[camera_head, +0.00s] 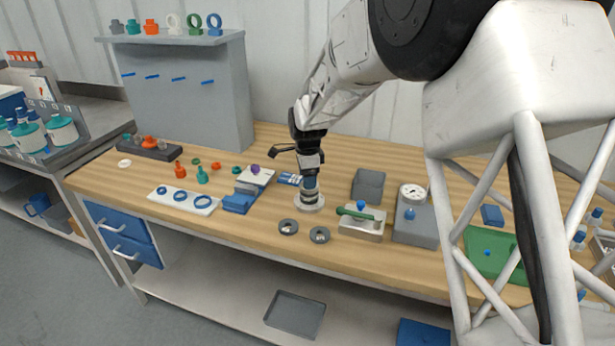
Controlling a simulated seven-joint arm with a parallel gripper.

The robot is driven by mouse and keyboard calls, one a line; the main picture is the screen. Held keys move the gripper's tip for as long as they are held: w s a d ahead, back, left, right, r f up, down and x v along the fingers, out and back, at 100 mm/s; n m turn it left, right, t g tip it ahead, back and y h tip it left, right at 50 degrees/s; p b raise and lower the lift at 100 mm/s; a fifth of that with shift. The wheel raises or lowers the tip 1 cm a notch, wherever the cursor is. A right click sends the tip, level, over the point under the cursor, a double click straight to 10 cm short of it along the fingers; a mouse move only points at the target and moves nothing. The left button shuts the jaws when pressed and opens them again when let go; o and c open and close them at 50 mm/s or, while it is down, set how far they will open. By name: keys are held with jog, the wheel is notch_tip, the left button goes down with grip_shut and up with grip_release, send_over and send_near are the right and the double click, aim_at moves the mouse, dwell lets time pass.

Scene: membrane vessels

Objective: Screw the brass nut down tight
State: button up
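My gripper (309,188) points straight down over a round pale base (316,206) near the middle of the wooden bench. A blue and dark part shows between the gripper and the base, but it is too small to tell its shape. I cannot make out a brass nut; it may be hidden by the gripper. I cannot tell whether the fingers are open, shut or touching anything.
Two dark rings (288,226) lie in front of the base. A metal block with a green-handled tool (358,213) and a gauge box (415,228) stand to the right. A blue vise-like block (238,202) and a white ring tray (184,199) are on the left.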

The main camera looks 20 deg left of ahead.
jog(key=shift+r, duration=3.9)
jog(key=shift+o, duration=0.2)
jog(key=o, duration=0.6)
jog(key=shift+f+m, duration=0.15)
jog(key=shift+m, duration=0.15)
notch_tip(320, 180, down, 2)
jog(key=m, duration=0.6)
jog(key=shift+w+d+f, duration=0.1)
jog(key=shift+d+f, duration=0.05)
jog(key=shift+f, duration=0.05)
notch_tip(320, 180, down, 2)
jog(key=m, duration=0.6)
jog(key=shift+d+f, duration=0.1)
